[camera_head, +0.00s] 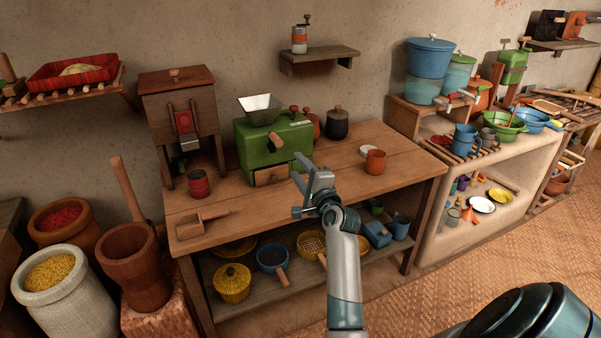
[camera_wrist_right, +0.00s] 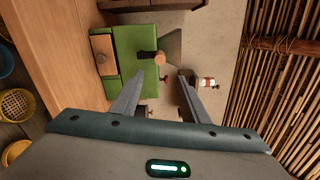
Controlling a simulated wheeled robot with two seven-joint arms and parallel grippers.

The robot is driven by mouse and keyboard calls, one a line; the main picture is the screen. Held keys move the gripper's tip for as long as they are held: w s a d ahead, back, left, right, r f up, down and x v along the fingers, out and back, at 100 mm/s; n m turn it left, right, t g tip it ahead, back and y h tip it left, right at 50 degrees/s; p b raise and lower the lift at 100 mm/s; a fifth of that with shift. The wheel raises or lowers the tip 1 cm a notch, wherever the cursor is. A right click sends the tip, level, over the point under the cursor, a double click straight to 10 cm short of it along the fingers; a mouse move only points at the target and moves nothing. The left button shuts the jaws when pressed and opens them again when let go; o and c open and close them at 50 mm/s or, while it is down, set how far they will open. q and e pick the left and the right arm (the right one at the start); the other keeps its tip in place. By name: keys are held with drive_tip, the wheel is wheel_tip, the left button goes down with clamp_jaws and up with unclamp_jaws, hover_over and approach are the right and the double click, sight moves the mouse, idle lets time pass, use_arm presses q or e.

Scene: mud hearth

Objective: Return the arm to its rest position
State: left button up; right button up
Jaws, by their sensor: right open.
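My right gripper (camera_head: 312,181) is in front of the wooden table (camera_head: 340,176), near the green grinder box (camera_head: 262,146). It is open and holds nothing. In the right wrist view my two fingers (camera_wrist_right: 160,92) stand apart with a gap between them. Beyond them the green grinder box (camera_wrist_right: 124,62) shows turned on its side, with its knob and wooden drawer. My left gripper is not in view.
A lower shelf holds pots and a blue box (camera_head: 377,234). A mortar (camera_head: 131,265) and sacks stand at the left. Woven floor (camera_head: 470,270) is clear at right.

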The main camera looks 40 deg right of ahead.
drive_tip(key=shift+s+a, duration=0.1)
drive_tip(key=shift+s, duration=0.35)
idle(0.3)
drive_tip(key=s+a+f+n+g+y, duration=0.15)
drive_tip(key=a+f+n, duration=0.3)
drive_tip(key=f, duration=0.75)
drive_tip(key=a+f+n+g+y, duration=0.1)
drive_tip(key=a+f+n+g, duration=0.3)
drive_tip(key=f, duration=0.9)
drive_tip(key=s+a+f+n, duration=0.1)
drive_tip(key=s+a+f, duration=0.2)
drive_tip(key=f, duration=0.3)
drive_tip(key=s+a+f+n+g+y, duration=0.1)
drive_tip(key=s+a+f+n, duration=0.15)
drive_tip(key=f, duration=0.35)
drive_tip(key=s+a+f+n, duration=0.1)
drive_tip(key=s+a+f, duration=0.2)
drive_tip(key=f, duration=0.3)
drive_tip(key=s+a+f+n+g, duration=0.2)
drive_tip(key=s+a+f+n, duration=0.2)
drive_tip(key=s+f, duration=0.4)
drive_tip(key=s+a+f+n+g+y, duration=0.1)
drive_tip(key=s+a+f+n, duration=0.3)
drive_tip(key=s, duration=1.4)
drive_tip(key=s+a+f+n+g+y, duration=0.1)
drive_tip(key=s+a+f+n+g, duration=0.2)
drive_tip(key=s+f, duration=0.9)
drive_tip(key=shift+s+a+f+n, duration=0.2)
drive_tip(key=shift+s+a+n, duration=0.2)
drive_tip(key=shift+a+n, duration=0.4)
